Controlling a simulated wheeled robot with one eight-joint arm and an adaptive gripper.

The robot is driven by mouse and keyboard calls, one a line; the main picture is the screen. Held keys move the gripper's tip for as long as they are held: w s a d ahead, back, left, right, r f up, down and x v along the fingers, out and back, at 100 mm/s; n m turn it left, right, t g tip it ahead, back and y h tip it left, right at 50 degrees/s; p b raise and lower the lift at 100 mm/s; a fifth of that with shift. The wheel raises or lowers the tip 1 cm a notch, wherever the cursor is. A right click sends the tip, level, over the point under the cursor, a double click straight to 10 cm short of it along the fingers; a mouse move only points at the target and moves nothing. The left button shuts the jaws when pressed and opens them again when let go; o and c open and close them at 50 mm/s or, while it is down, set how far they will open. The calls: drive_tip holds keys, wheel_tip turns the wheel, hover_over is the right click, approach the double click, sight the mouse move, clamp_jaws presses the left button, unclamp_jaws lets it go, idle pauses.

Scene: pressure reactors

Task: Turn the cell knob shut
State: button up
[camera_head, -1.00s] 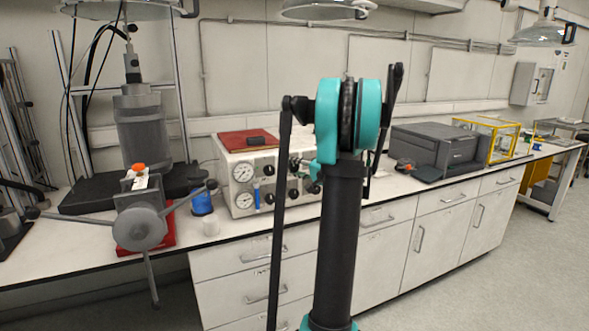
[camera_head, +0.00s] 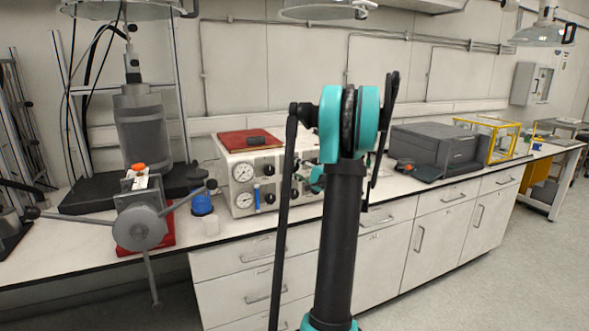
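A white control box (camera_head: 240,172) with two round gauges and several black knobs stands on the bench. One black knob (camera_head: 296,167) shows at the right of its front; I cannot tell which knob is the cell knob. A blue part (camera_head: 257,196) sits between the gauges and the knobs. My arm stands upright in front of the box's right side and hides part of it. A small teal part of my arm shows close to the knobs. My gripper's fingers are hidden, so I cannot see whether they touch a knob.
A dark grey printer-like device (camera_head: 438,147) is at the right.

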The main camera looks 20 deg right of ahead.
drive_tip(key=o, duration=1.2)
drive_tip(key=shift+c, duration=0.2)
drive_tip(key=v, duration=1.2)
